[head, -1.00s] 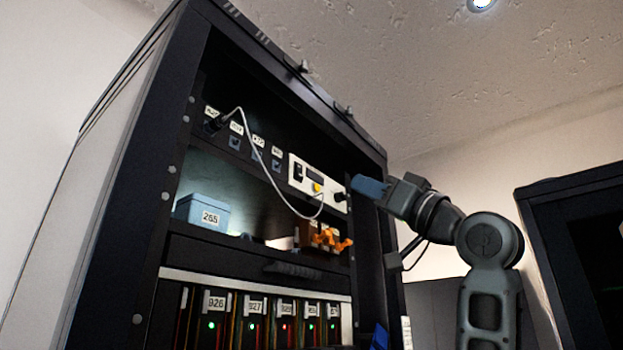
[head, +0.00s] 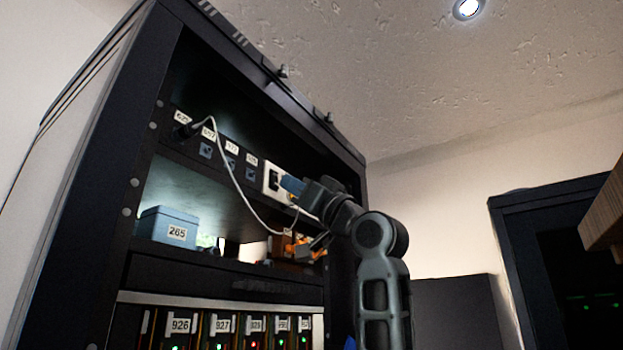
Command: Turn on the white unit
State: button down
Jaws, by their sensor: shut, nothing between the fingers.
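The white unit (head: 270,179) sits on the upper shelf of the black rack, at the right end of a row of sockets. A dark switch shows on its left part; my gripper hides most of its right side. My gripper (head: 284,185) is shut and empty, with its blue fingertips in front of the unit's face, close to the switch. I cannot tell whether they touch it.
The black rack (head: 150,100) frames the shelves. A blue box labelled 265 (head: 168,226) stands on the lower shelf, with orange items (head: 283,245) to its right. Labelled modules with lit lamps (head: 222,327) fill the bottom. A brown wooden edge (head: 607,205) juts in at far right.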

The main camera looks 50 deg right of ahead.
jog(key=shift+w+f, duration=0.1)
jog(key=shift+w, duration=0.6)
jog(key=shift+f, duration=0.1)
